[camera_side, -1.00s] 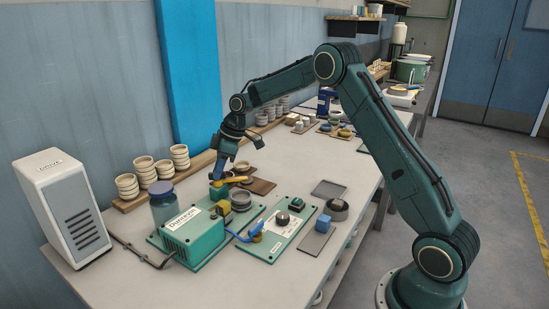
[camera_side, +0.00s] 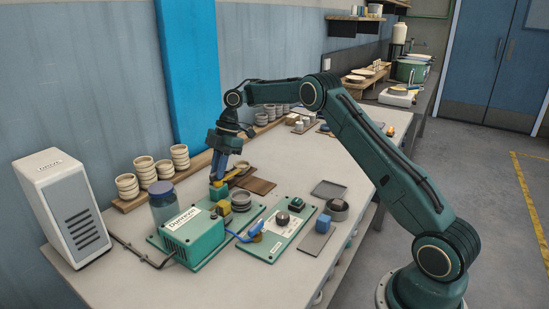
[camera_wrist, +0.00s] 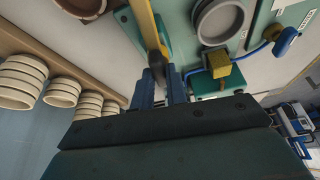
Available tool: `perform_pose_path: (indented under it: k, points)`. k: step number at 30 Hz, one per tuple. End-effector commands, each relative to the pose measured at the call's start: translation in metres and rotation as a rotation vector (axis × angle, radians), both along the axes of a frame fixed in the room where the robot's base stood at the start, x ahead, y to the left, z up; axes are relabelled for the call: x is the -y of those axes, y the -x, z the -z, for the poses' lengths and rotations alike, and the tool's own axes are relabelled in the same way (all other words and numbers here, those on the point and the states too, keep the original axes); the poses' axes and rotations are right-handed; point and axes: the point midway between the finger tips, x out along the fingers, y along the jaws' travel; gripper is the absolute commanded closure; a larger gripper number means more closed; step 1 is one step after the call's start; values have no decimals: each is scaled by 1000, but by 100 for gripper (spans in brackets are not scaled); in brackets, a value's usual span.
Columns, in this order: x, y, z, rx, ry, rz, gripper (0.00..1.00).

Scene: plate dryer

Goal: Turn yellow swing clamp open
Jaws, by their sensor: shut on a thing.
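The yellow swing clamp (camera_side: 231,175) is a bar above a small green block (camera_side: 218,192) at the back of the green dryer unit (camera_side: 193,238). My gripper (camera_side: 217,178) points down at the bar with its blue fingers. In the wrist view the yellow clamp (camera_wrist: 147,27) runs up from between the fingers, and my gripper (camera_wrist: 158,82) is shut on its near end.
A grey round dish (camera_side: 241,200) and a yellow block (camera_side: 224,208) sit close on the right. A blue-lidded jar (camera_side: 164,204) stands on the left. A blue-handled valve (camera_side: 246,236) is in front.

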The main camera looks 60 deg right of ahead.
Motion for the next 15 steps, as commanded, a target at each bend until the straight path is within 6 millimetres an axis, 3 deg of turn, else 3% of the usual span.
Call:
perform_pose_path:
  k: [15]
  points:
    - [0,0,0,-2,0,-40,100]
